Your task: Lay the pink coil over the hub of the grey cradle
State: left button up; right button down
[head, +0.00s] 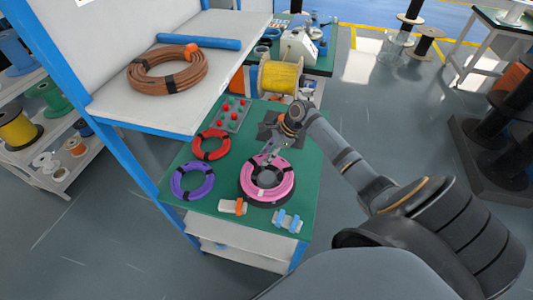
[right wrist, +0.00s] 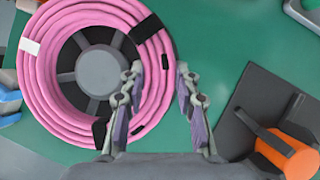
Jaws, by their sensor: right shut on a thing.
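The pink coil (head: 245,184) sits near the front right of the green table, with black and white bands on it. In the right wrist view the coil (right wrist: 52,60) rings the grey hub (right wrist: 100,70) of the cradle, which shows dark between its spokes. The cradle's dark rim (head: 275,203) shows below the coil in the head view. My right gripper (head: 270,153) is shut on the coil's far side; in the right wrist view its fingers (right wrist: 158,112) straddle the ring, one inside and one outside. I cannot tell whether the coil touches the cradle. My left gripper is out of view.
A purple coil (head: 176,184) and a red coil (head: 198,147) lie to the left on the table. An orange-and-white piece (head: 233,206) and a blue clip (head: 288,221) lie in front. A raised shelf (head: 130,110) with a brown coil (head: 167,75) stands at left.

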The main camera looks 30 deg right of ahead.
jog(key=shift+f+p, duration=0.45)
dwell(0.6)
jog(key=c, duration=0.9)
grip_release()
notch_tip(320, 180, up, 8)
jog(key=p, duration=1.1)
jog(key=shift+r, duration=0.1)
jog(key=shift+s+f, duration=0.1)
jog(key=shift+f, duration=0.1)
